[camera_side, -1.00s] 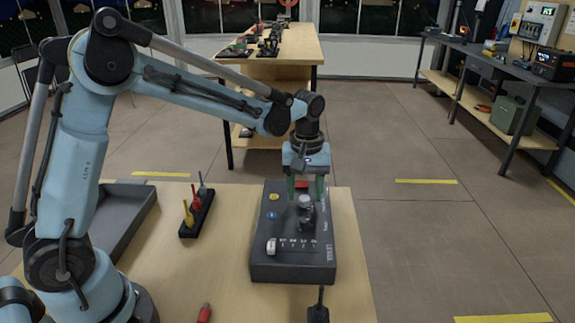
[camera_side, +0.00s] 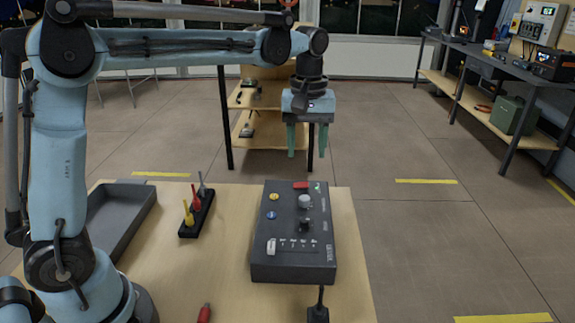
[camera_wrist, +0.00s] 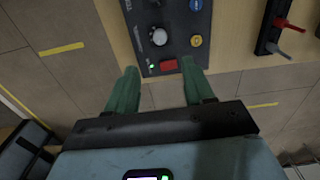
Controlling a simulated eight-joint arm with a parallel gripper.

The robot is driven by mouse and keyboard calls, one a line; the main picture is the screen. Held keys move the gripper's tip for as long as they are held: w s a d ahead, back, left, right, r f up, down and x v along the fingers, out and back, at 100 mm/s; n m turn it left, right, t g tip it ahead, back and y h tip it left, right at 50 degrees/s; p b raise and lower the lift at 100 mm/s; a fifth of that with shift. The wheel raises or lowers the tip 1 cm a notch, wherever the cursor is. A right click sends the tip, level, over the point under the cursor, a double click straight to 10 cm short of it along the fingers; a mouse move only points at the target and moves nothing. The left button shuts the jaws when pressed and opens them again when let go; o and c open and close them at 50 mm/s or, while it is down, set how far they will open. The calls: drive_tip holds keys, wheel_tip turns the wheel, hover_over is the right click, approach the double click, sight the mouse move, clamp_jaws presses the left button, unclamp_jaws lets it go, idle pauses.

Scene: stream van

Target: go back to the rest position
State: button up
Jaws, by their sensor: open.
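My gripper (camera_side: 307,150) hangs above and beyond the far edge of the control box in the side view. Its green fingers are spread apart with nothing between them. The fingers also show in the wrist view (camera_wrist: 160,90), open and empty. The dark control box (camera_side: 293,245) lies on the wooden table, with a grey knob, a black knob, yellow and blue buttons, a red switch and a white slider. In the wrist view the box (camera_wrist: 178,22) is at the top, with its red switch (camera_wrist: 168,65) and a small lit green light near the fingers.
A grey tray (camera_side: 122,222) is at the table's left. A black rack (camera_side: 197,213) holds yellow, red and grey plugs or tools. A red-tipped item (camera_side: 204,313) and a black connector (camera_side: 318,312) are at the front. A shelf table stands behind; a dark workbench (camera_side: 480,60) is at right.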

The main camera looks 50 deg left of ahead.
drive_tip(key=s+f+m+t, duration=0.2)
drive_tip(key=s+m+t, duration=0.1)
drive_tip(key=s, duration=0.4)
drive_tip(key=s+a+f+m+t, duration=0.1)
drive_tip(key=s+f+m+t, duration=0.1)
drive_tip(key=s+m+t, duration=0.2)
drive_tip(key=s+m, duration=0.2)
drive_tip(key=s, duration=0.1)
drive_tip(key=shift+s+a+f, duration=0.25)
drive_tip(key=shift+s+a, duration=0.05)
drive_tip(key=shift+s, duration=0.1)
idle(0.4)
